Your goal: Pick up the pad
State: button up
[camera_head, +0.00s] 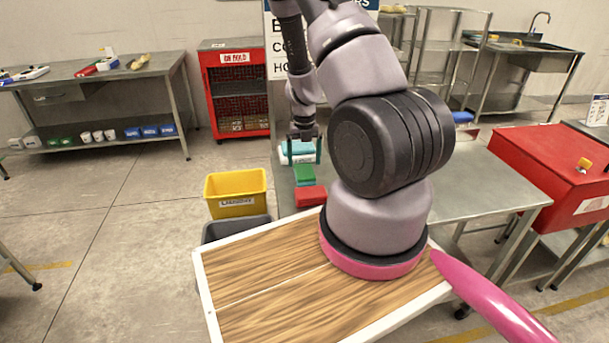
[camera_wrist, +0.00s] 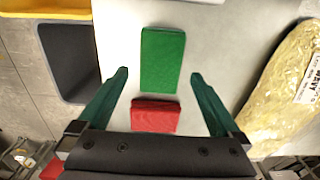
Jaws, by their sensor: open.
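A flat green pad (camera_head: 304,174) and a flat red pad (camera_head: 311,196) lie on the grey bench top, the red one nearer to me. In the wrist view the green pad (camera_wrist: 163,50) lies ahead, between and beyond the fingertips. The red pad (camera_wrist: 155,117) lies closer to the palm, its near edge hidden behind my gripper. My gripper (camera_wrist: 160,73) is open with nothing between its teal fingers. It also shows in the head view (camera_head: 303,153), above the bench, just beyond the green pad in the picture. Its exact height cannot be told.
A labelled yellow bin (camera_head: 236,193) and a dark grey bin (camera_head: 236,228) stand left of the pads. A clear bag of yellow food (camera_wrist: 285,92) lies right of them. A white and teal item (camera_head: 297,158) lies beyond the green pad. Bare bench separates pads and bag.

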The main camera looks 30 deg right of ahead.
aim_at(304, 170)
notch_tip(304, 170, down, 4)
jog(key=shift+r, duration=0.1)
jog(key=c, duration=1.4)
jog(key=shift+o, duration=0.2)
jog(key=shift+r, duration=0.1)
notch_tip(304, 170, up, 10)
